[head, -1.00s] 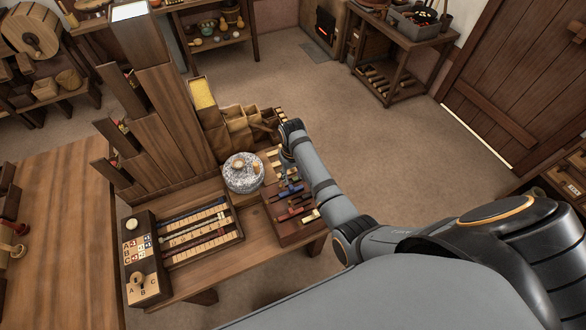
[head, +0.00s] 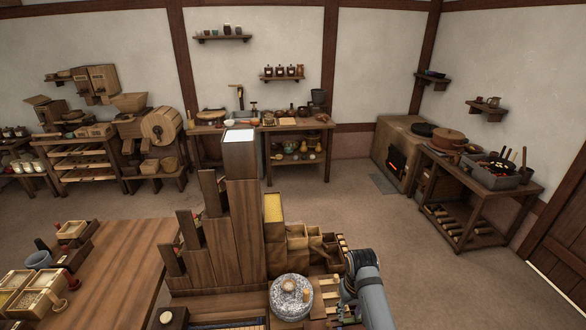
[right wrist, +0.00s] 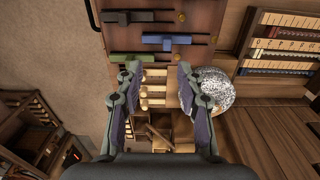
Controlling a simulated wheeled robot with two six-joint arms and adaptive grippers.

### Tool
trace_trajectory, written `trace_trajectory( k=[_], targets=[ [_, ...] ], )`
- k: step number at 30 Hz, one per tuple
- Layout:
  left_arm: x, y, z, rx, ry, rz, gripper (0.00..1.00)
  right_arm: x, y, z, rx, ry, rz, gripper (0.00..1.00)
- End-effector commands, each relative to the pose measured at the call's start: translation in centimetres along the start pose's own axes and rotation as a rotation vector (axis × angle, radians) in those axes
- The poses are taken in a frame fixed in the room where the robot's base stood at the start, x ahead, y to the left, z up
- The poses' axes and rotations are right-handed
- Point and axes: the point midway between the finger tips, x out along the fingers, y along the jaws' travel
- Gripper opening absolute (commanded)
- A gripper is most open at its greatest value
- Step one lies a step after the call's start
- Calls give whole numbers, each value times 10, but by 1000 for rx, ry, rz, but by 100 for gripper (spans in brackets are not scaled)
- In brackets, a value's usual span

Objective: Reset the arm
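My right arm comes up from the bottom edge of the head view, and its gripper (head: 349,286) points down over the bench, just right of the speckled round stone (head: 291,297). In the right wrist view the right gripper (right wrist: 157,72) is open, its two fingers wide apart with nothing held between them. Pale wooden pegs (right wrist: 154,88) lie below the gap. The speckled stone (right wrist: 214,88) shows beside the right-hand finger; I cannot tell whether they touch. My left gripper is in neither view.
Open brown bins (head: 297,243) and tall wooden boards (head: 245,215) stand behind the stone. A wooden table (head: 118,262) is at the left. The floor (head: 405,240) at the right is clear.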

Motion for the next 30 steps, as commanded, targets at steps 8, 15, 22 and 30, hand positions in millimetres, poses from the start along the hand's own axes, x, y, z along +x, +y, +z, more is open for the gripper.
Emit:
trace_trajectory(
  k=[8,15,22,30],
  targets=[
    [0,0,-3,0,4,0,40,1,32,95,9,136,59,38],
    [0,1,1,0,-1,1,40,-25,37,146,-18,220,80,38],
    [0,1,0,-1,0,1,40,-53,35,180,-48,281,86,38],
    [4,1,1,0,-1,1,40,-6,38,178,-50,273,86,38]
  ],
)
